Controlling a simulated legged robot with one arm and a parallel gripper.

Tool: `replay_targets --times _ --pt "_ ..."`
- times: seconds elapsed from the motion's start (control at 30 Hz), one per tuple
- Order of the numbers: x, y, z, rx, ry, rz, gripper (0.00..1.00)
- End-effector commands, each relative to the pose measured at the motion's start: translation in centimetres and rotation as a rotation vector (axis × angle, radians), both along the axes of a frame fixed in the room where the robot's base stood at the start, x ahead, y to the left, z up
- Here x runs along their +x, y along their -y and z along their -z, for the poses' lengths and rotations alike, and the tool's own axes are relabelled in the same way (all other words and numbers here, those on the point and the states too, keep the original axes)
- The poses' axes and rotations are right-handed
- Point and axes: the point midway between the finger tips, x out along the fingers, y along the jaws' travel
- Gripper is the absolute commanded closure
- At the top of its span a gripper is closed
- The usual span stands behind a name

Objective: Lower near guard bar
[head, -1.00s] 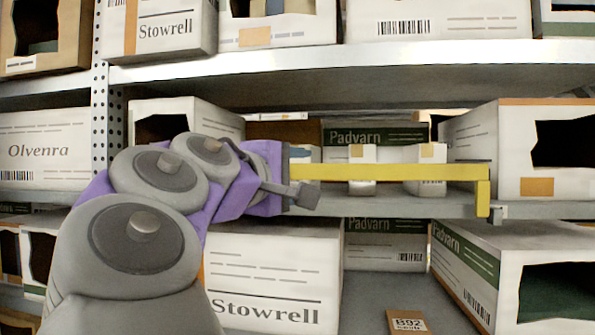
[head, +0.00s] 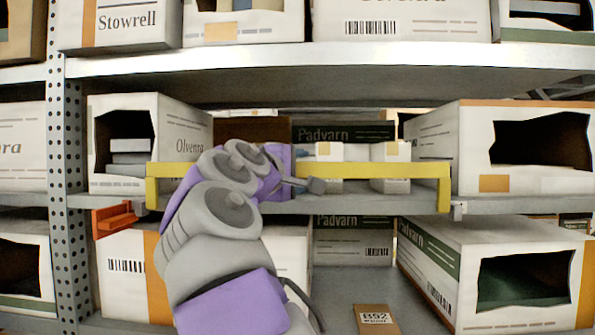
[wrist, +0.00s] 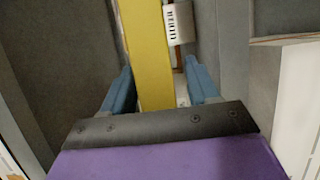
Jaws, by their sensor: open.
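The yellow guard bar (head: 400,171) runs level across the front of the middle shelf bay in the head view, with a short downward leg at each end. My gripper (head: 297,172) is at the middle of the bar, partly hidden behind my own arm. In the wrist view, the bar (wrist: 148,50) passes lengthwise between the two blue fingers of my gripper (wrist: 158,72). The fingers are apart, with a gap visible at the right side of the bar. I cannot tell whether the left finger touches it.
Small white cartons (head: 390,168) stand behind the bar. An orange bracket (head: 115,219) sits by the left upright (head: 67,200), and a small grey bracket (head: 459,210) is at the right end. Large boxes flank the bay, including a torn-open one (head: 475,150) at right.

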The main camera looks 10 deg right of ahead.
Motion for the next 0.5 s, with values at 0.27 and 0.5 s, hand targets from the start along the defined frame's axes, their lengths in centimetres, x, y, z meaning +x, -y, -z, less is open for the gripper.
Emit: replay_targets --times 0.27,0.5 --pt "-0.04 -0.01 -0.04 -0.001 0.001 0.0 0.53" --pt "-0.04 0.35 0.01 0.003 0.0 0.001 0.76"
